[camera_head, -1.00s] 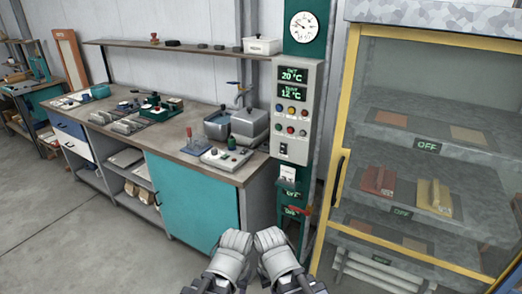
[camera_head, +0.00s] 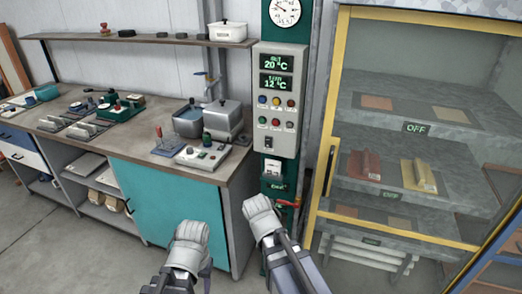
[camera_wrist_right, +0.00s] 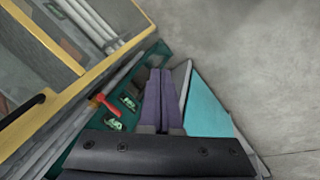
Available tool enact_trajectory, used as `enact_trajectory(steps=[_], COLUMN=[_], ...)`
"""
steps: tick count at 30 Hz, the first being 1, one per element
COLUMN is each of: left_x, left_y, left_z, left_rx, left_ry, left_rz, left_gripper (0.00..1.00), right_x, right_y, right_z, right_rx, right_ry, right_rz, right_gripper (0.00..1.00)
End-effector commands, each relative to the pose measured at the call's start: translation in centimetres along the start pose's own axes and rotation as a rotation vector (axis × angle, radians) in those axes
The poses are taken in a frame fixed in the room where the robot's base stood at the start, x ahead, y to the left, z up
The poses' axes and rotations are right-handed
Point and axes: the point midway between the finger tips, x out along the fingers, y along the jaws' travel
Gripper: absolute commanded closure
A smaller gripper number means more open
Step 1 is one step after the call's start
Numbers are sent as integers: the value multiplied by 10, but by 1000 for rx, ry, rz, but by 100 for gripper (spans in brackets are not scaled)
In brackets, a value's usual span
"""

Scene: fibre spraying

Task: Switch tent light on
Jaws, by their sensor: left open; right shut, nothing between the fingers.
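The grey control panel (camera_head: 278,98) hangs on a green post, with two temperature displays, several coloured buttons and a black switch (camera_head: 269,142). Which control is for the tent light, I cannot tell. The yellow-framed glass cabinet (camera_head: 328,150) stands to its right, with OFF signs on its shelves. My right gripper (camera_head: 259,206) is below the panel, in front of the lower post; its shut, empty fingers show in the wrist view (camera_wrist_right: 160,75). My left gripper (camera_head: 191,234) is open, low in front of the teal cupboard; its fingertips are hard to make out.
A red lever (camera_head: 288,203) and small green displays sit on the lower post, close to my right gripper. The workbench (camera_head: 140,140) with a control box (camera_head: 203,154) and metal tanks stands on the left. Grey floor is free at lower left.

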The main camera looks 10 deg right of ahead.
Motion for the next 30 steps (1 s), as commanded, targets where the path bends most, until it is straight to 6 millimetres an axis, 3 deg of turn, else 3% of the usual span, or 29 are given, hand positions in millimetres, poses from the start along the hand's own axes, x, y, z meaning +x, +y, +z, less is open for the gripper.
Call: enact_trajectory(steps=[8,11,15,21,25,30], left_x=[0,0,0,0,0,0], left_y=[0,0,0,0,0,0], left_z=[0,0,0,0,0,0], left_rx=[0,0,0,0,0,0], left_ry=[0,0,0,0,0,0], left_rz=[0,0,0,0,0,0], left_gripper=[50,50,50,50,50,50], right_x=[-7,-17,-46,-98,-125,-144], right_y=[42,54,67,62,53,44], right_z=[-38,-58,-97,-148,-168,-182], right_rx=[-81,-143,-278,-482,-581,-651], right_ry=[116,174,285,430,492,533], right_rz=[224,337,544,812,932,1015], right_gripper=[100,100,100,100,100,100])
